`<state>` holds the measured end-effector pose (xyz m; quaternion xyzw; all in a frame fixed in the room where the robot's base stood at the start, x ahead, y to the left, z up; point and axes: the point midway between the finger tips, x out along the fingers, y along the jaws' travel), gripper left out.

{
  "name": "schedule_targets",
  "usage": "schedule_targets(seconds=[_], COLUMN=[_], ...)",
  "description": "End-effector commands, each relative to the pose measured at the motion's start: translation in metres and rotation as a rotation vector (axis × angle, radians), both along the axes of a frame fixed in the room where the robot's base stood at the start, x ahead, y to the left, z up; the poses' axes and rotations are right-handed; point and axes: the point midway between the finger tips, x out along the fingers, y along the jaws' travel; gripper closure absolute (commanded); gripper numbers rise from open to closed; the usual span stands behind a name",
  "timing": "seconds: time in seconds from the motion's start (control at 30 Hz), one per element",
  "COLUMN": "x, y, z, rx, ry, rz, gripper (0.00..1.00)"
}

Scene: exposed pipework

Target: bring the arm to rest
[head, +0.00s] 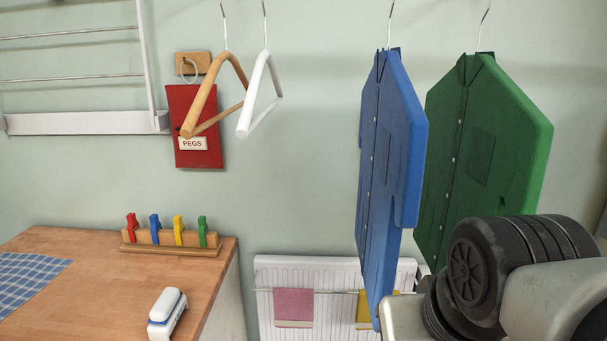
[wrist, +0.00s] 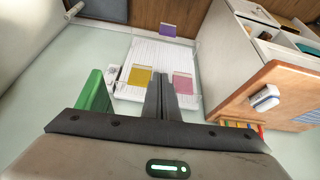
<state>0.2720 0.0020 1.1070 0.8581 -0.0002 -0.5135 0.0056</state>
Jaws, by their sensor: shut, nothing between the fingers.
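My gripper (wrist: 167,82) shows in the wrist view with its two dark fingers together and nothing between them. Beyond the fingertips is the white radiator (wrist: 158,54), with a yellow cloth (wrist: 138,76) and a pink cloth (wrist: 184,85) on either side of them in the picture. In the head view, dark and grey links of my arm fill the lower right corner, in front of part of the green shirt. My gripper itself does not show in the head view.
A blue shirt (head: 385,170) and a green shirt (head: 485,150) hang close to my arm. Wooden and white hangers (head: 258,95) hang further left. A worktop (head: 95,290) holds coloured pegs (head: 170,238) and a white object (head: 167,312). Open wall lies between the hangers and blue shirt.

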Motion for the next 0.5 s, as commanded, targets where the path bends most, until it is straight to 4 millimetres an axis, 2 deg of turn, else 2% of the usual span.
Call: schedule_targets(seconds=[0.03,0.17,0.4,0.5], x=[0.000,0.001,0.001,0.001], y=[0.000,0.000,0.001,0.001], z=[0.026,0.056,0.121,0.140], rx=[0.002,0.004,0.006,0.006], ry=[0.001,0.002,0.003,0.003], rz=[-0.001,-0.003,-0.005,-0.005], gripper=[1.00,1.00,1.00,1.00])
